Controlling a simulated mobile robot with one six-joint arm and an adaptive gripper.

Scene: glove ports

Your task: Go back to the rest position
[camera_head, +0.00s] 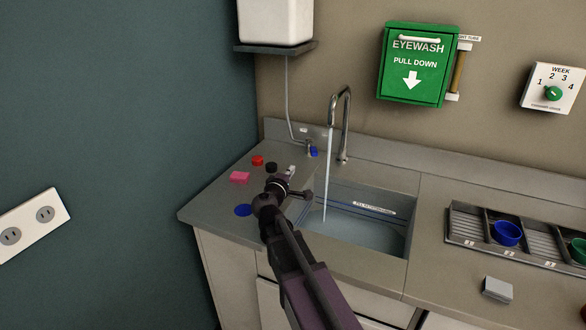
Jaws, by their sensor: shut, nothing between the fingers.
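My gripper (291,171) shows small above the counter at the left of the sink. It is shut and empty, as far as its size lets me see. My dark arm reaches up to it from the bottom of the view and covers part of the counter front and the sink's left edge.
The faucet (345,115) has a thin stream falling into the sink (365,232). A divided tray (475,233) holds a blue cup (507,233) and a green cup (579,249). A grey block (497,289) lies in front. The green eyewash box (413,85) hangs behind. A teal wall (120,120) bounds the left.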

